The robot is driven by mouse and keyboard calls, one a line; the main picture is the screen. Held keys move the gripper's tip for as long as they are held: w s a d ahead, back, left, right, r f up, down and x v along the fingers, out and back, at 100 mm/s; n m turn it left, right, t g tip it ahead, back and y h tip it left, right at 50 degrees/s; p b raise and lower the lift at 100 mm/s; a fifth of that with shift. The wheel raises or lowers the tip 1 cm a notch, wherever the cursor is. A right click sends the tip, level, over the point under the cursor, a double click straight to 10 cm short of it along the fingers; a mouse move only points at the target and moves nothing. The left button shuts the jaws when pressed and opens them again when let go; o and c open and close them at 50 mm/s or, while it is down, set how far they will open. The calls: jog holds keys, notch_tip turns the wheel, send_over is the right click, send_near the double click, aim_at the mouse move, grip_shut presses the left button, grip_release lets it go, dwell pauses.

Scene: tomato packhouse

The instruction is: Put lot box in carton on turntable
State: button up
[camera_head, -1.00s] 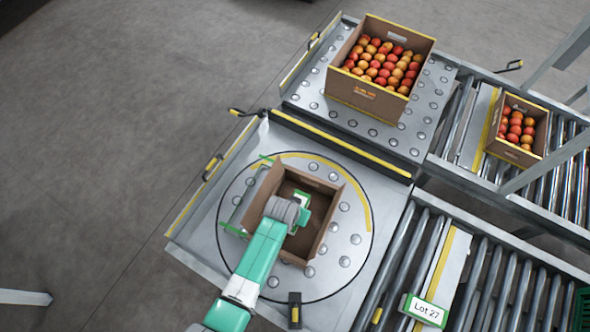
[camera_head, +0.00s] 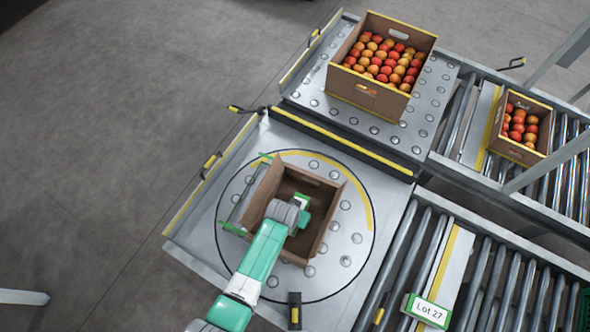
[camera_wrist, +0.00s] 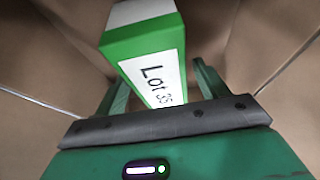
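The open brown carton (camera_head: 325,215) stands on the round turntable (camera_head: 345,265). The green-and-white lot box (camera_head: 303,199), lettered "Lot 35" in the wrist view (camera_wrist: 145,60), is inside the carton and looks tilted in the wrist view. My gripper (camera_head: 303,217) reaches down into the carton. In the wrist view my gripper's (camera_wrist: 160,88) two green fingers stand apart on either side of the lot box, with gaps visible beside it. My wrist hides part of the carton's inside, and the lot box's lower end is hidden. I cannot tell whether it touches the carton floor.
Another sign, "Lot 27" (camera_head: 428,311), sits by the roller conveyor (camera_head: 495,290) at lower right. A large tomato carton (camera_head: 365,97) stands on the ball table behind, and a smaller one (camera_head: 515,152) on the upper right conveyor.

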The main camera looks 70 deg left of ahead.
jog(key=shift+r+p, duration=0.3)
jog(key=shift+r, duration=0.1)
jog(key=p+v, duration=0.4)
jog(key=v, duration=0.7)
jog(key=shift+s+r+p, duration=0.15)
jog(key=shift+r+p, duration=0.05)
jog(key=shift+p, duration=0.2)
jog(key=shift+d, duration=0.1)
